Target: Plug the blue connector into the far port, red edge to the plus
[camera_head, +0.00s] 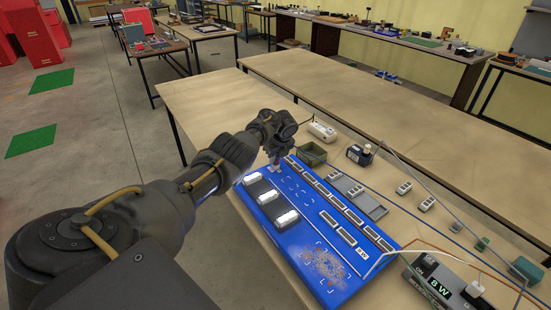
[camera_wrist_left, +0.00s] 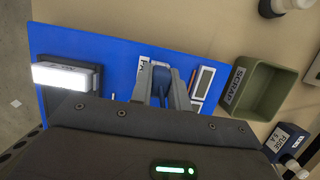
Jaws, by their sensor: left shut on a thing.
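My left gripper (camera_head: 274,164) is over the far left end of the blue board (camera_head: 345,262). In the left wrist view my left gripper (camera_wrist_left: 161,98) is shut on a blue piece, which I take to be the blue connector (camera_wrist_left: 161,80); the fingers hide most of it. Its red edge cannot be made out clearly. A row of dark, pale-rimmed slots (camera_head: 346,234) runs along the board's right side; a white-rimmed slot (camera_wrist_left: 203,82) lies just right of the fingers. I cannot tell which is the far port, nor read a plus mark. My right gripper is not in view.
Lit white blocks (camera_head: 268,196) stand along the board's left side. Cables cross the right side. The table's far part is clear.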

